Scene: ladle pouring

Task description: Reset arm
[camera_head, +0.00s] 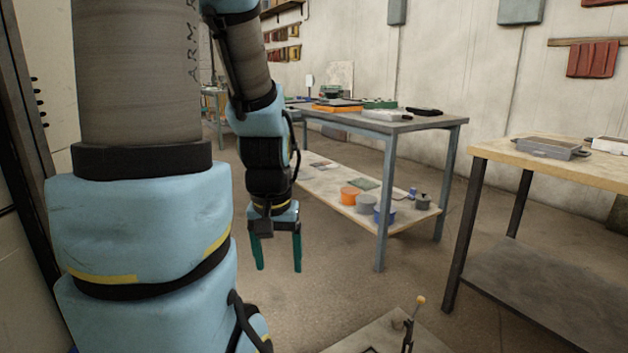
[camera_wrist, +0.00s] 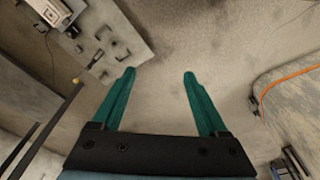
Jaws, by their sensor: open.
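My gripper (camera_head: 277,268) hangs at the end of my arm in the head view, fingers pointing down over open floor. Its two green fingers are apart with nothing between them. In the wrist view the gripper (camera_wrist: 160,75) also shows open and empty, with bare floor beyond the fingertips. My arm takes up the left part of the head view. No ladle can be made out in either view.
A metal-framed table (camera_head: 455,121) with trays and tools on top and several tubs on its lower shelf stands right of my gripper. A wooden-topped table (camera_head: 500,152) with a grey tray (camera_head: 540,148) is at the right. A low platform (camera_head: 345,340) with an upright rod is at the bottom.

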